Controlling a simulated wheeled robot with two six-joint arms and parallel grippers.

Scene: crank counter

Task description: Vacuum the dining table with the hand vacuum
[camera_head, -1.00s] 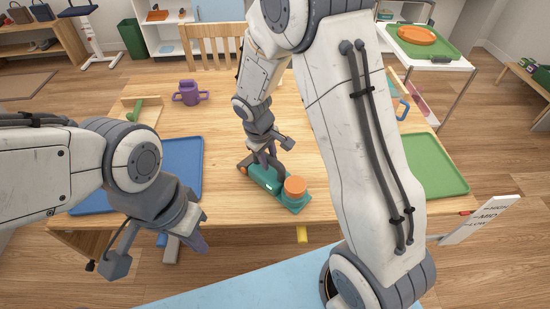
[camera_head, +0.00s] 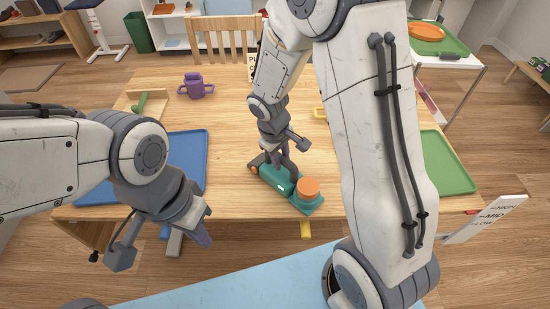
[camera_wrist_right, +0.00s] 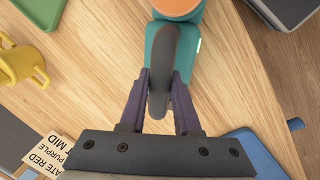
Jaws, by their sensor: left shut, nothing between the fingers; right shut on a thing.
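The hand vacuum (camera_head: 283,187) is teal with an orange round top and a dark handle, and it is on the wooden dining table (camera_head: 235,115) near its front edge. My right gripper (camera_head: 280,155) is shut on the vacuum's handle from above. In the right wrist view the dark handle (camera_wrist_right: 163,70) stands between the two purple fingers of that gripper (camera_wrist_right: 163,95). My left gripper (camera_head: 203,236) is shut and empty, in front of the table's front edge at the left. My right arm hides part of the table's right side.
A blue tray (camera_head: 188,150) lies on the table's left and a green tray (camera_head: 445,165) on its right. A purple two-handled cup (camera_head: 196,88) and a board with a green handle (camera_head: 143,103) stand at the back left. Open tabletop lies left of the vacuum.

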